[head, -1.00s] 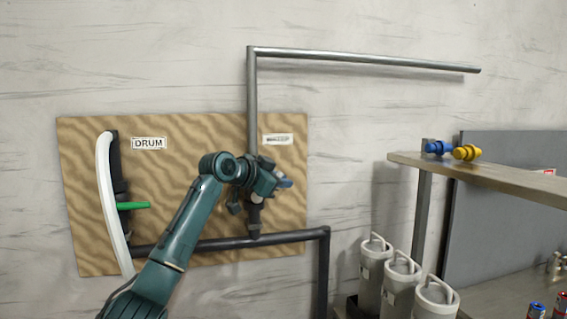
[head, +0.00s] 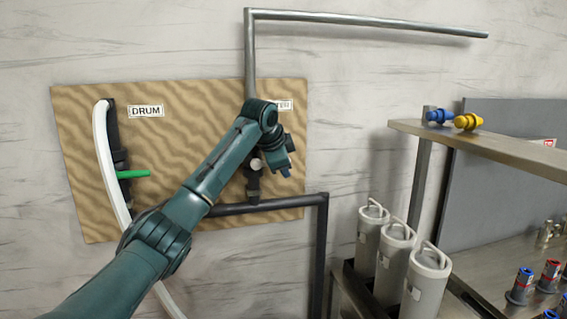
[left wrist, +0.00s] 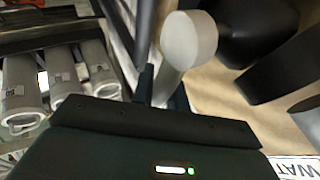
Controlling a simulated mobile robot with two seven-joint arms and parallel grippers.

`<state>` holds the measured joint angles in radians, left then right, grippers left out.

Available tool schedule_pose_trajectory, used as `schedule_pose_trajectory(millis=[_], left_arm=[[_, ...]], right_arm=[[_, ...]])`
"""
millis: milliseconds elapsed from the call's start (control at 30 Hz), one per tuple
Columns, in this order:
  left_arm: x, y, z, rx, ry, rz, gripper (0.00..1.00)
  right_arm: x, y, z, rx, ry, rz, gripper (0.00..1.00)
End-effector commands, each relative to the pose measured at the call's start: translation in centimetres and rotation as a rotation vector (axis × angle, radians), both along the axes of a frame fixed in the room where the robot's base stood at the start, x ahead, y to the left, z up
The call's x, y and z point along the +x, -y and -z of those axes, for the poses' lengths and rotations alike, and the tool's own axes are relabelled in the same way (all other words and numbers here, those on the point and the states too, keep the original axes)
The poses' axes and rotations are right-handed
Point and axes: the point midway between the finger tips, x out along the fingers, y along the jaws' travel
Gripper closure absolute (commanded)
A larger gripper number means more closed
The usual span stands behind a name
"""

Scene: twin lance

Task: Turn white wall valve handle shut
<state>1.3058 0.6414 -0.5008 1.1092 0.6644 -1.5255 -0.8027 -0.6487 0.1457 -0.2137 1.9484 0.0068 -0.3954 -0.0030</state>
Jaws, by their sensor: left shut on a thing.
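The white valve handle (left wrist: 190,38) shows in the left wrist view as a pale bar with a round end, in front of the dark valve body (left wrist: 250,28). My left gripper (left wrist: 163,84) is shut on the handle, with one finger on each side of it. In the head view my left gripper (head: 270,160) is at the right-hand valve on the grey pipe (head: 250,60). My wrist hides much of that valve, and only a small pale round part shows beside it. My right gripper is in neither view.
The board (head: 75,170) also carries a green handle (head: 133,174) beside a white hose (head: 107,165) under the DRUM label (head: 146,111). Grey canisters (head: 395,255) stand to the right, below a shelf (head: 490,145) with blue and yellow fittings. A dark pipe (head: 290,204) runs below the valve.

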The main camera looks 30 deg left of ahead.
Motion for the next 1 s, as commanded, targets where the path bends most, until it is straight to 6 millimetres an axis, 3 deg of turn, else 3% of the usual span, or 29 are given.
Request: schedule_pose_trajectory(millis=[567, 600, 700, 1000], left_arm=[[-0.06, -0.04, 0.35, 0.024, -0.029, 0.000, 1.00], [-0.06, -0.05, 0.36, 0.024, -0.029, 0.000, 0.83], [-0.05, -0.03, 0.35, 0.024, -0.029, 0.000, 0.76], [-0.26, 0.02, -0.04, 0.022, -0.024, 0.000, 0.76]], right_arm=[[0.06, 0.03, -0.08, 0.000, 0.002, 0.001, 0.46], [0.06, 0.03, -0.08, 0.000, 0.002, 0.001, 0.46], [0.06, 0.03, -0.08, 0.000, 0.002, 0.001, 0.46], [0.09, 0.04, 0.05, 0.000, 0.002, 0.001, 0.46]])
